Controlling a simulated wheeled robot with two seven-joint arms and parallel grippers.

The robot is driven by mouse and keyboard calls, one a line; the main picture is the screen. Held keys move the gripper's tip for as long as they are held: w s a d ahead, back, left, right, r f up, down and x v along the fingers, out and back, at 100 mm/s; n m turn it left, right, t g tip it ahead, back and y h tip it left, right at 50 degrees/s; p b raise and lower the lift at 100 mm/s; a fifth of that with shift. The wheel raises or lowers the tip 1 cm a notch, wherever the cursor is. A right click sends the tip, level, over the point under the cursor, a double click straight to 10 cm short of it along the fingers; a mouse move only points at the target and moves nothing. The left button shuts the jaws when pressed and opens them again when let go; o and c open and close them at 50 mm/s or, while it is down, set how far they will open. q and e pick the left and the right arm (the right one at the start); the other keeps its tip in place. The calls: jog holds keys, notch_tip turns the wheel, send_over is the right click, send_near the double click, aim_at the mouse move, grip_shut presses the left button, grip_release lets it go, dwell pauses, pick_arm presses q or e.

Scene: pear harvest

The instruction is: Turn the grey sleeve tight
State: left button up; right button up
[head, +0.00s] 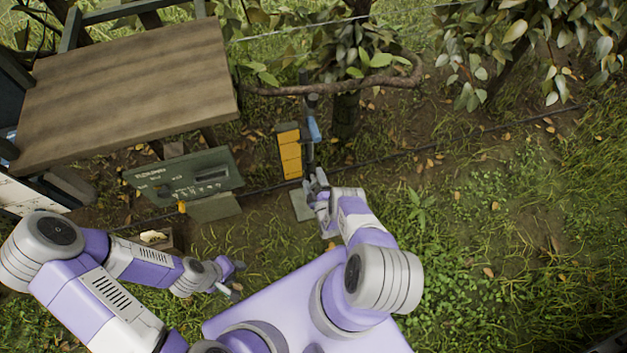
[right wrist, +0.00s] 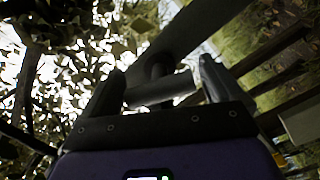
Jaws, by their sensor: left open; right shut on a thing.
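The grey sleeve (right wrist: 160,90) shows in the right wrist view as a dark grey cylinder lying across the gap between the fingers of my right gripper (right wrist: 163,82), which is shut on it. A dark bar or post runs just behind it. In the head view my right gripper (head: 318,182) is at the lower part of a slim post beside a yellow panel; its hand hides the sleeve there. My left gripper (head: 234,280) is open and empty, low over the grass at left of my base.
A yellow segmented panel (head: 289,152) and a blue part (head: 314,130) are by the post. A bent branch (head: 340,87) and leaves hang above. Grass at right is clear.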

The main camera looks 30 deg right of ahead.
jog(key=n, duration=0.4)
jog(key=shift+d+n, duration=0.1)
jog(key=shift+n, duration=0.3)
dwell(0.4)
jog(key=o, duration=0.7)
